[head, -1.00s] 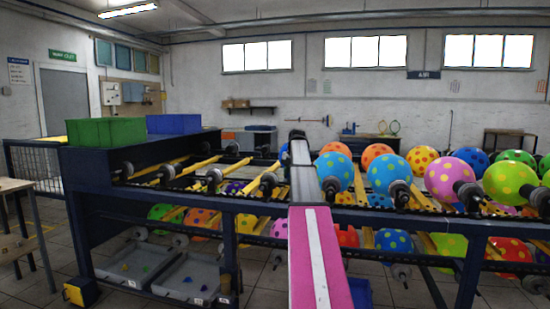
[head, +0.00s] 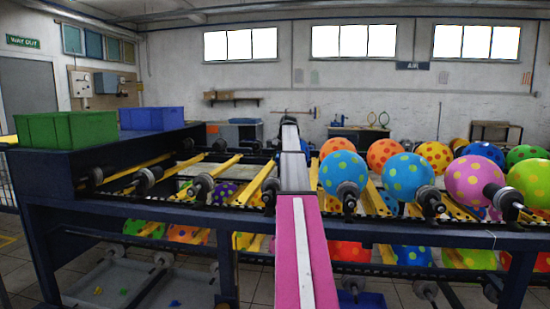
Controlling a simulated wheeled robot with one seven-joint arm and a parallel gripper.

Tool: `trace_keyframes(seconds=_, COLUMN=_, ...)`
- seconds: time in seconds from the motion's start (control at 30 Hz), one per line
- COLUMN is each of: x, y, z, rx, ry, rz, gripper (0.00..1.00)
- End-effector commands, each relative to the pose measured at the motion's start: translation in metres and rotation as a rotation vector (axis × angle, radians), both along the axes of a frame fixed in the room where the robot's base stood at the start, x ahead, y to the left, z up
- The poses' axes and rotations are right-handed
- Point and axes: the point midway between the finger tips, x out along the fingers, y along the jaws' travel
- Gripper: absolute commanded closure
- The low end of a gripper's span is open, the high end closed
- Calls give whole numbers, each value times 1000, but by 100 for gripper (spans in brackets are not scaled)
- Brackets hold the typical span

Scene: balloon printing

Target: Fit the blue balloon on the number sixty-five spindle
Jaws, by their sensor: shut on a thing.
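My pink and white arm (head: 300,245) reaches forward over the rack from the bottom middle of the head view. Its far end hides my gripper, so I see neither the fingers nor what they hold. Blue patches (head: 304,147) show beside the far part of the arm, too small to identify. Bare spindles with dark hubs stand left of the arm, at the left (head: 148,177), in the middle (head: 200,187) and close to the arm (head: 270,190). No spindle number is legible, so I cannot tell which is sixty-five.
Inflated spotted balloons fill the spindles right of the arm, including a blue one (head: 343,174). The dark rack (head: 130,208) runs across, with more balloons on its lower level. A green bin (head: 68,130) and a blue bin (head: 152,118) stand at its left end. Small scraps lie in low trays (head: 120,280).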

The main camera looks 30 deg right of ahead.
Motion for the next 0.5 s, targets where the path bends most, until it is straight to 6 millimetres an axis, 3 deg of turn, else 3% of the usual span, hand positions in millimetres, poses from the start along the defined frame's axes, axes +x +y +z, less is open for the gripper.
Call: trace_keyframes(seconds=0.5, x=-2, y=2, z=-33, rx=1, ry=1, rz=-1, gripper=87)
